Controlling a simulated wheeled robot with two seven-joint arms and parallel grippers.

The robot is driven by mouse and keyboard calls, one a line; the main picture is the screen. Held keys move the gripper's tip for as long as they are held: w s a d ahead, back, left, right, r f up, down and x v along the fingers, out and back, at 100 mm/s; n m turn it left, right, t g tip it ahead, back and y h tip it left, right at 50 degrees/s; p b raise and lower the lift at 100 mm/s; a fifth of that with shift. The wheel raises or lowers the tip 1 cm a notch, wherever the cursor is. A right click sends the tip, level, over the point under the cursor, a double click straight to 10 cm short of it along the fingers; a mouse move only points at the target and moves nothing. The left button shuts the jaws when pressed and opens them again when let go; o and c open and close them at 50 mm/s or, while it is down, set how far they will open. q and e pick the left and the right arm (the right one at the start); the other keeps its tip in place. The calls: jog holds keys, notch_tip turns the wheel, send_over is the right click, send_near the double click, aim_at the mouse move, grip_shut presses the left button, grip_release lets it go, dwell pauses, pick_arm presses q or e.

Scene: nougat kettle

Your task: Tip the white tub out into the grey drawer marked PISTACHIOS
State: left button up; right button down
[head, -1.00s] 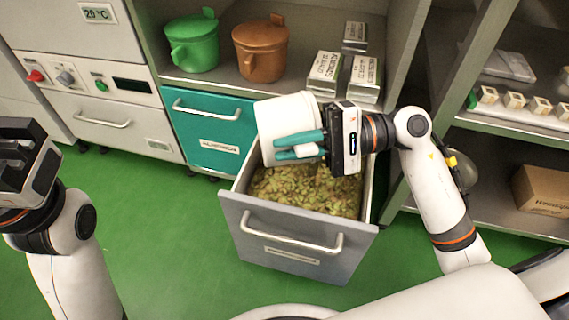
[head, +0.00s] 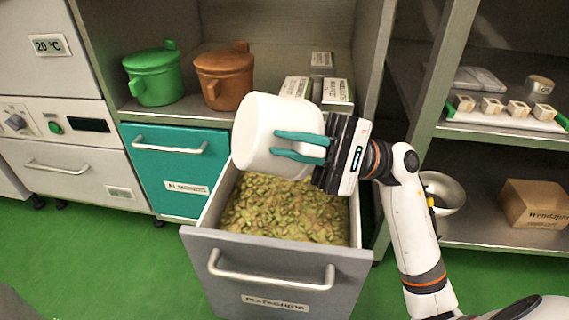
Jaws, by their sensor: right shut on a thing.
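The white tub (head: 268,133) is tilted on its side over the open grey drawer (head: 215,255), its rounded base side toward the viewer; its mouth is hidden. My right gripper (head: 302,147) has its teal fingers shut on the tub at its right side. The grey drawer is pulled out and holds a heap of greenish-brown pistachios (head: 285,210). Its front label (head: 275,303) appears to read PISTACHIOS. Whether anything is falling from the tub cannot be seen. My left gripper is out of view.
A shut teal drawer (head: 178,172) marked ALMONDS is left of the grey one. A green pot (head: 155,78), a brown pot (head: 224,78) and several labelled boxes (head: 337,94) stand on the shelf above. Open shelves with a metal bowl (head: 443,193) and cardboard box (head: 535,203) are at right.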

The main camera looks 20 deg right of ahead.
jog(key=shift+s+d+r+y+b, duration=0.1)
jog(key=shift+d+r+y+b, duration=0.1)
jog(key=shift+d+y+b, duration=0.95)
jog(key=shift+d+r+y+b, duration=0.1)
jog(key=shift+r+y+b, duration=0.35)
jog(key=shift+b, duration=0.25)
